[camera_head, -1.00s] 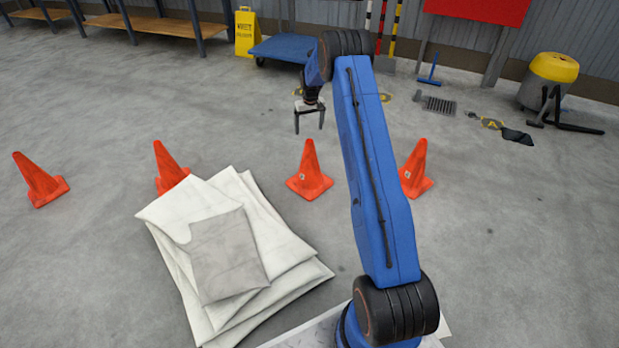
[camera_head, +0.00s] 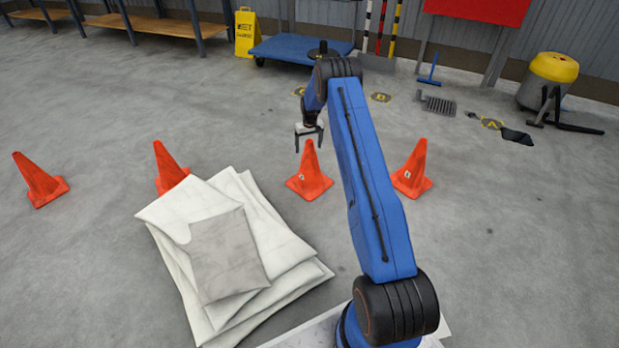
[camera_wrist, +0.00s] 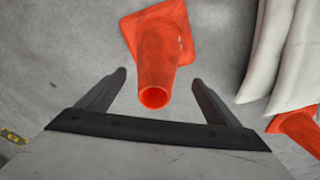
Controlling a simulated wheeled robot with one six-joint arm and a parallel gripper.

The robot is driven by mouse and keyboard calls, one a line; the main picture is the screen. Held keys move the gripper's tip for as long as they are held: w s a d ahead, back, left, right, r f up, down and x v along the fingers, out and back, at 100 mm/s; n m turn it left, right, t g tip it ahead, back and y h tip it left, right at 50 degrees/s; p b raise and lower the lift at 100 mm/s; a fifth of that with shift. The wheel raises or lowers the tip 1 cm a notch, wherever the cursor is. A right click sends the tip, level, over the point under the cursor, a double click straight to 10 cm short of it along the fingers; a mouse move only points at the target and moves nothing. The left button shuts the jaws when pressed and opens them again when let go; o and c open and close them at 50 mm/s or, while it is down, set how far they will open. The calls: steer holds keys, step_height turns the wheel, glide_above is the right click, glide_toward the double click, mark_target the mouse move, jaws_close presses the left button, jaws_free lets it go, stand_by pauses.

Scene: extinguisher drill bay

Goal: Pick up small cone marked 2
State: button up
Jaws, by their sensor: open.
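Several small orange cones stand in a row on the floor. One cone (camera_head: 309,174) stands upright just below my gripper (camera_head: 309,142) in the head view; a small pale mark on it is too small to read. In the wrist view the same cone (camera_wrist: 163,55) has its open top between and just beyond my fingertips (camera_wrist: 157,80). My gripper is open and empty. Another cone (camera_head: 412,172) with a small mark is right of my arm. Two more cones stand left, one (camera_head: 169,167) partly behind the sheets and one (camera_head: 41,183) at far left.
A stack of white folded sheets (camera_head: 283,240) with a grey one (camera_head: 228,255) on top lies in front of the cones. A blue cart (camera_head: 300,48), yellow sign (camera_head: 247,32) and yellow-lidded bin (camera_head: 551,80) stand at the back. The floor between is mostly clear.

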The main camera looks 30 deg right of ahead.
mark_target(309, 164)
steer(key=shift+w+d+f, duration=0.1)
steer(key=shift+f, duration=0.75)
steer(key=shift+w+d+f, duration=0.15)
steer(key=shift+f, duration=0.7)
steer(key=shift+w+d+f, duration=0.1)
steer(key=shift+f, duration=0.75)
steer(key=c, duration=1.6)
steer(key=shift+r, duration=0.15)
